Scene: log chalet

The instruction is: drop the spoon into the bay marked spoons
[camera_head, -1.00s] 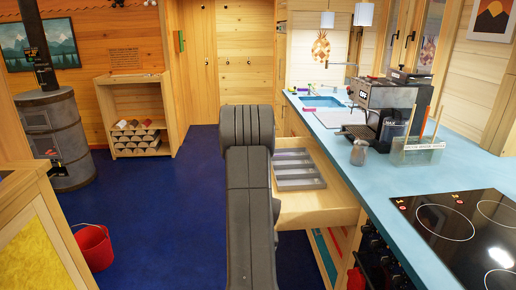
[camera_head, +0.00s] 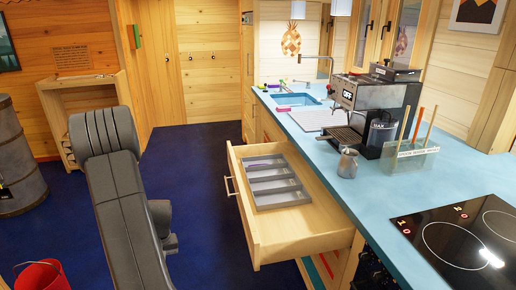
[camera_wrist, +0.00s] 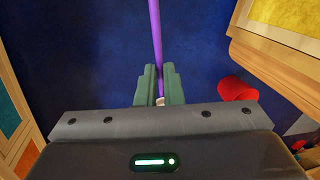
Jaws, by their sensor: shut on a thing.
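My gripper (camera_wrist: 158,88) is shut on a purple stick-like thing, the spoon (camera_wrist: 156,40), in the wrist view. It runs up out of the top of the picture, so its far end is out of sight. Blue floor lies beneath it. A grey divided tray (camera_head: 282,185) with several bays lies in the open wooden drawer (camera_head: 300,234) in the head view. No marks on the bays can be read. My arm stands left of the drawer, apart from it, and hides my gripper in the head view.
The blue counter (camera_head: 370,200) holds a coffee machine (camera_head: 372,108), a metal jug (camera_head: 347,163), a clear holder and a hob (camera_head: 465,235). A red bucket (camera_head: 40,276) stands on the floor at lower left. Floor between arm and drawer is clear.

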